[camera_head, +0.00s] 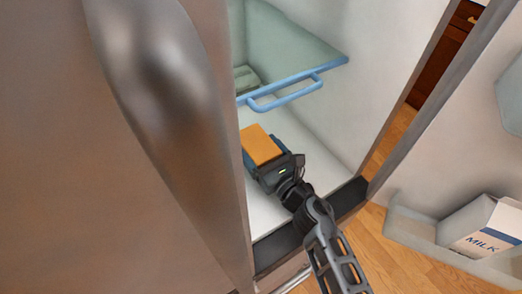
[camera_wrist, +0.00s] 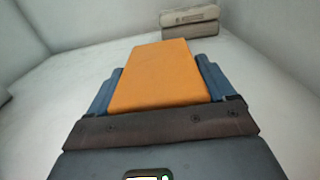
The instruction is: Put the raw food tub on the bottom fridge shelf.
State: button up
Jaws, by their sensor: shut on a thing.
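An orange block-shaped thing, which I take to be the raw food tub (camera_head: 260,145), is inside the open fridge, low down over the white bottom shelf (camera_head: 262,215). It also fills the middle of the wrist view (camera_wrist: 160,80). My gripper (camera_head: 258,158) is shut on it, with blue-grey fingers along both sides in the wrist view (camera_wrist: 160,92). The near end of the tub is hidden by the gripper body. I cannot tell whether the tub's underside touches the shelf.
A glass shelf with a blue front edge and handle (camera_head: 290,90) is above my gripper. A grey-beige container (camera_wrist: 189,21) stands at the back. The fridge door on the right holds a milk carton (camera_head: 482,228) in its bin. A large brown metallic panel (camera_head: 120,150) blocks the left.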

jog(key=shift+f, duration=0.15)
jog(key=o, duration=1.2)
jog(key=shift+r, duration=0.2)
jog(key=b+v, duration=0.1)
jog(key=v, duration=1.1)
